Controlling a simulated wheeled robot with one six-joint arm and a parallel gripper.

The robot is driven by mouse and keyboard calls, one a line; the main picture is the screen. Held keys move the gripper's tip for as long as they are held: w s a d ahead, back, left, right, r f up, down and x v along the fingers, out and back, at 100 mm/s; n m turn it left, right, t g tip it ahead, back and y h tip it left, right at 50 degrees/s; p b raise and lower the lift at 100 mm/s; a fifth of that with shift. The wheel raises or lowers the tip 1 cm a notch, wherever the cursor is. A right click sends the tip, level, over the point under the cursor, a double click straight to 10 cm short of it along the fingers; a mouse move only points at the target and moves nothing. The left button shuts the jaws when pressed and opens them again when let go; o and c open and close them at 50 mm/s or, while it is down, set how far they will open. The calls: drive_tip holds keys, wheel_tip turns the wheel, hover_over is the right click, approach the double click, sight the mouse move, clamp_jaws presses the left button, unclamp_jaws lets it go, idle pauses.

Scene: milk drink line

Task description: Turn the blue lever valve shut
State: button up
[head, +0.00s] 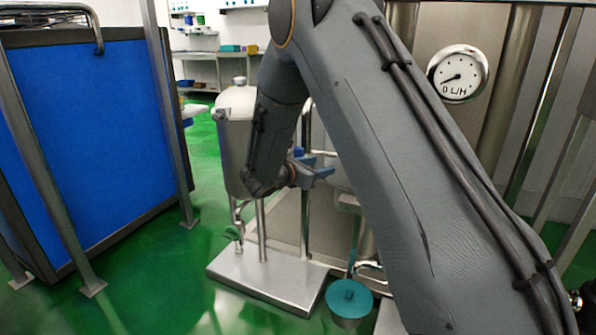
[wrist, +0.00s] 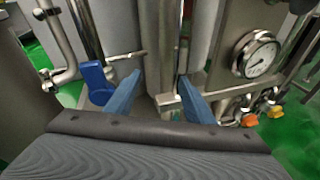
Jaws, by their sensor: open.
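The blue lever valve (wrist: 95,80) shows in the wrist view, left of my gripper. Its blue handle stands up beside a steel pipe, close to the left finger but outside the jaws. My gripper (wrist: 160,76) is open with its two blue fingers apart. Nothing is held; steel pipework shows behind the gap. In the head view my gripper (head: 316,164) is in front of the steel equipment, partly hidden by my own arm. I cannot pick out the lever for certain there.
A round gauge (head: 458,74) marked L/H also shows in the wrist view (wrist: 254,55). Orange knobs (wrist: 250,119) sit low at the right. A blue panel (head: 90,150) borders the left.

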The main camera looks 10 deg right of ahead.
sight(297, 155)
drive_tip(key=w+a+n+t+b, duration=0.1)
drive_tip(key=w+a, duration=0.1)
drive_tip(key=w, duration=0.1)
drive_tip(key=w+a+f+n+t+b, duration=0.1)
drive_tip(key=w+a+n+t, duration=0.1)
drive_tip(key=w+a, duration=0.1)
drive_tip(key=w+a+f+n+t+y, duration=0.1)
drive_tip(key=w+a+t, duration=0.1)
drive_tip(key=w, duration=0.1)
drive_tip(key=shift+a+n+b, duration=0.15)
drive_tip(key=shift+n+b, duration=0.25)
drive_tip(key=b+x, duration=0.1)
drive_tip(key=x, duration=0.6)
clamp_jaws()
drive_tip(key=shift+a, duration=0.1)
